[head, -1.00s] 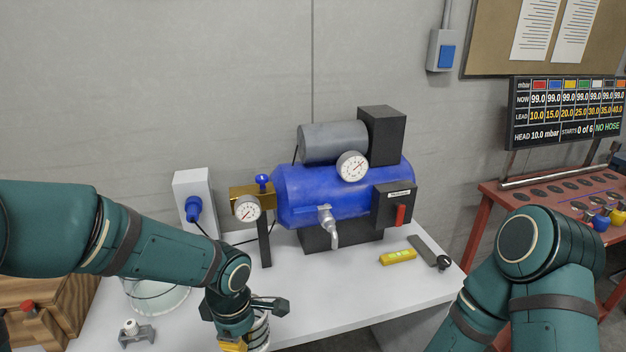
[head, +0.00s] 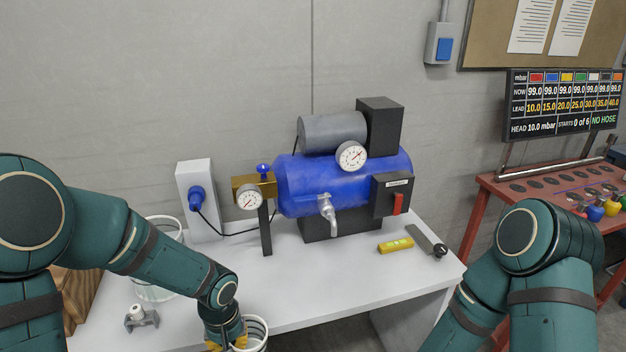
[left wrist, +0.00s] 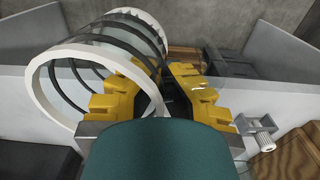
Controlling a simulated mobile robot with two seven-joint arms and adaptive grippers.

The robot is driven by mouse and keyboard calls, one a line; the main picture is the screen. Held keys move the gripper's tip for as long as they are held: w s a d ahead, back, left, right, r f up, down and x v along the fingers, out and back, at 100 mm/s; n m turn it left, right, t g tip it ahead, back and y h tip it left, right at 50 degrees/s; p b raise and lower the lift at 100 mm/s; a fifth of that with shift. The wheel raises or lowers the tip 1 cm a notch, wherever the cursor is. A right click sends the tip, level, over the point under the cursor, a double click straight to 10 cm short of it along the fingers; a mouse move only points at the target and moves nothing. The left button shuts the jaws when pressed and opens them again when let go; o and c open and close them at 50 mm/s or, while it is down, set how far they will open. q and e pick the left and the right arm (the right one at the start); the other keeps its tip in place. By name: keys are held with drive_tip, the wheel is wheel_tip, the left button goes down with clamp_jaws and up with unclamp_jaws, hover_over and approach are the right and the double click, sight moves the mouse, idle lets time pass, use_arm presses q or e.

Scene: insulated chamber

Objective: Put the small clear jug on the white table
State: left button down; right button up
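The small clear jug (head: 262,343), with a white rim and dark bands, is at my left gripper (head: 228,342) at the bottom of the head view, by the table's front edge. In the left wrist view the jug (left wrist: 33,80) lies across the left side. The yellow fingers of the left gripper (left wrist: 164,68) close around its near side, one seen within the rim outline and one outside. The exact contact is hidden. The white table (head: 335,282) stands below the wall. My right gripper is out of view; only its arm shows.
A blue tank (head: 340,185) with a tap stands at the table's back. A larger clear vessel (head: 152,292) and a small clamp (head: 140,317) are at the left. A yellow level (head: 396,245) lies at the right. The table's front middle is clear.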

use_arm(q)
drive_tip(key=shift+a+f+m, duration=0.3)
drive_tip(key=shift+f+m, duration=0.3)
drive_tip(key=shift+m, duration=0.6)
